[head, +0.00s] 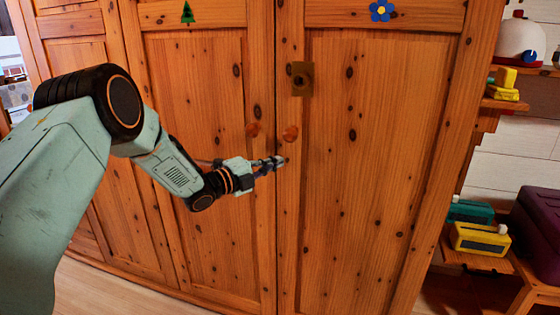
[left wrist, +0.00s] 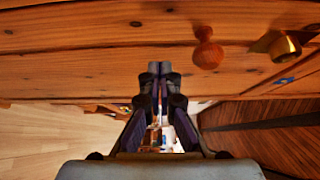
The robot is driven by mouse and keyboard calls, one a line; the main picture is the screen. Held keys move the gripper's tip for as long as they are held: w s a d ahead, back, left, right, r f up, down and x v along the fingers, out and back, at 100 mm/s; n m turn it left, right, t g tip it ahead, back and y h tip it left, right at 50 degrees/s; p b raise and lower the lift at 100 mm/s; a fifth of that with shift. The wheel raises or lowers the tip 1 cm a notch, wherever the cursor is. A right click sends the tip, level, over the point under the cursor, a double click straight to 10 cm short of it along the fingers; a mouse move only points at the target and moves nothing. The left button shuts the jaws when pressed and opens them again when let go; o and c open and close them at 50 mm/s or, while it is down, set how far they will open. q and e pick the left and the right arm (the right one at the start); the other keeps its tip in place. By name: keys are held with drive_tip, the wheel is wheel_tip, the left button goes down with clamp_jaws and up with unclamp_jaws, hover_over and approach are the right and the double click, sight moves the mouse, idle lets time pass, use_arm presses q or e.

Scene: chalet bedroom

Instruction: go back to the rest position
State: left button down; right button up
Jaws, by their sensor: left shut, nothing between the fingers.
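My left arm comes in from the left in the head view, and its gripper (head: 276,162) is in front of the wooden wardrobe (head: 370,200), just below the two round knobs. In the left wrist view the gripper (left wrist: 160,70) has its fingertips together with nothing between them. I cannot tell whether the tips touch the wood. The left knob (head: 253,129) and the right knob (head: 291,133) sit on either side of the door seam. A knob (left wrist: 207,50) also shows close to the fingers in the wrist view. My right gripper is not in view.
The wardrobe doors look closed in the head view. A brass plate (head: 302,79) is above the right knob. A dark purple case (head: 540,225) stands at the right edge.

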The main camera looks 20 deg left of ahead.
use_arm(q)
drive_tip(key=s+a+f+n+y+p, duration=0.2)
drive_tip(key=s+a+f+n+y, duration=0.15)
drive_tip(key=s+a+n, duration=0.3)
drive_tip(key=s+d+f+n+g+y, duration=0.25)
drive_tip(key=s+d+f+n, duration=0.25)
drive_tip(key=s+f+n, duration=0.3)
drive_tip(key=s+d+f+n+g+y, duration=0.1)
drive_tip(key=s+d+f+n+g, duration=0.3)
drive_tip(key=s+f+n, duration=0.45)
drive_tip(key=s+d+f+g, duration=0.1)
drive_tip(key=s+f+g, duration=0.2)
drive_tip(key=s, duration=0.6)
drive_tip(key=s+d+f+g+y, duration=0.1)
drive_tip(key=s+f+g, duration=0.2)
drive_tip(key=s, duration=0.7)
drive_tip(key=s+d+f+n+g, duration=0.1)
drive_tip(key=s+d+f+g, duration=0.1)
drive_tip(key=s, duration=0.7)
drive_tip(key=shift+s+f+g+y, duration=0.4)
drive_tip(key=shift+f+g, duration=0.2)
drive_tip(key=shift+g, duration=0.05)
